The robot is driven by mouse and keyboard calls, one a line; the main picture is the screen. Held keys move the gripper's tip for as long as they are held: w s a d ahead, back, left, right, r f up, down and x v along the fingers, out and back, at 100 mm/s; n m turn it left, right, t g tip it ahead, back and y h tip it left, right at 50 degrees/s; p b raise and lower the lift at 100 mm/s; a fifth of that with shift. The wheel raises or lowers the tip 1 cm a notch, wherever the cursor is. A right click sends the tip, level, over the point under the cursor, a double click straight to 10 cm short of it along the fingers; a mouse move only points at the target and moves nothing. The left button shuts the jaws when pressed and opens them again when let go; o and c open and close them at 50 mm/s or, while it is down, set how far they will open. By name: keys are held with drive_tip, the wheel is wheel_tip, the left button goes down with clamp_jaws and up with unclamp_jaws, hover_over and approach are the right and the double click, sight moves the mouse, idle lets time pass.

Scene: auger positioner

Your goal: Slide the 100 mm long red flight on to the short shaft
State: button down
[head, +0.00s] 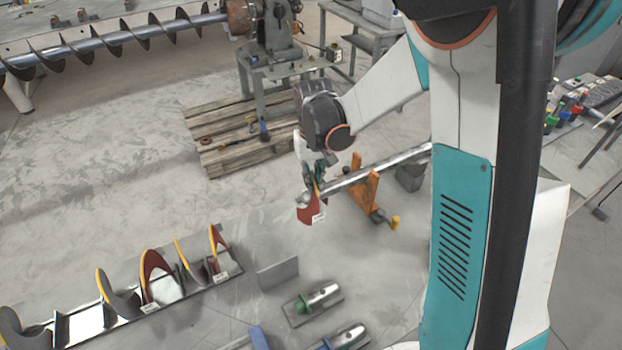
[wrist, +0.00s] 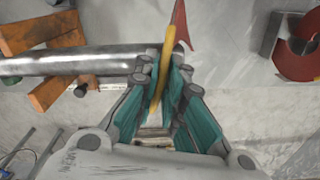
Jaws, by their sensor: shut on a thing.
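The short shaft (head: 378,169) is a bare grey metal bar lying on an orange stand (head: 368,186). It also shows at the left of the wrist view (wrist: 75,64). A red flight with a yellow edge (head: 310,213) is at the shaft's free left end, its red part hanging below the bar. In the wrist view its yellow edge and red tip (wrist: 179,30) cross the shaft's end. My gripper (head: 318,182) is shut on this flight; its teal fingers (wrist: 160,88) pinch the yellow edge. I cannot tell whether the flight encircles the shaft or is beside it.
Several other flights stand in a tray (head: 235,268) at the lower left. Grey bearing pieces (head: 313,304) lie on the floor plate. A wooden pallet (head: 235,137) and a large auger (head: 130,38) are behind. Open floor lies to the left.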

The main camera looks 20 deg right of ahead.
drive_tip(key=shift+w+d+b, duration=0.1)
drive_tip(key=shift+w+d, duration=0.3)
drive_tip(key=shift+d, duration=1.45)
drive_tip(key=shift+w+d+b, duration=0.15)
drive_tip(key=shift+w+d, duration=0.2)
drive_tip(key=shift+d, duration=1.55)
drive_tip(key=shift+w+d+b, duration=0.1)
drive_tip(key=shift+w+d, duration=0.3)
drive_tip(key=shift+d, duration=1.45)
drive_tip(key=c, duration=1.6)
unclamp_jaws()
wheel_tip(320, 180, up, 12)
